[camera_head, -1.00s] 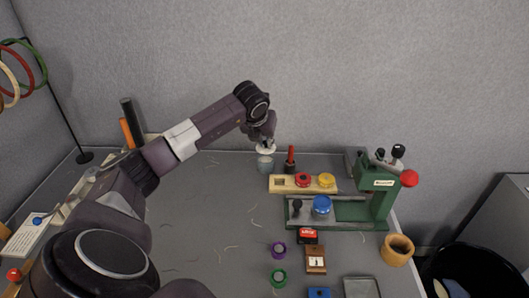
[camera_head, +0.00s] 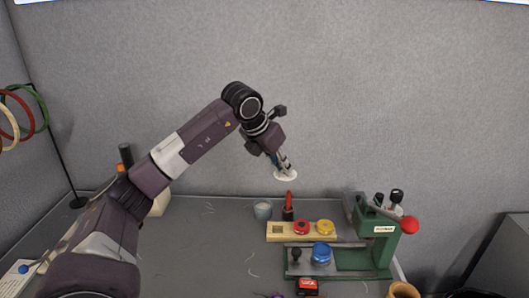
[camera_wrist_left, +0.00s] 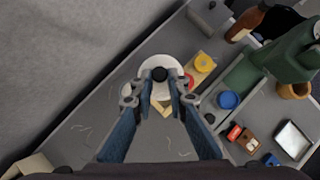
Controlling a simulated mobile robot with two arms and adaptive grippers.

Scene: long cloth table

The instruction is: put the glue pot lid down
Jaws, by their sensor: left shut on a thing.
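My left gripper (camera_head: 283,166) is shut on the glue pot lid (camera_head: 286,175), a pale round disc, held in the air near the back of the table. In the left wrist view the lid (camera_wrist_left: 158,64) shows its dark knob between the fingertips (camera_wrist_left: 160,76). The glue pot (camera_head: 263,211), a small grey cup, stands on the table below and slightly left of the lid. The lid is clear of the pot. My right gripper is not in view.
Right of the pot are a red-topped stick in a dark holder (camera_head: 288,208), a wooden strip (camera_head: 279,230) with red and yellow discs, and a green press (camera_head: 379,239) with a blue disc. The grey table (camera_head: 205,245) is mostly clear left of them.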

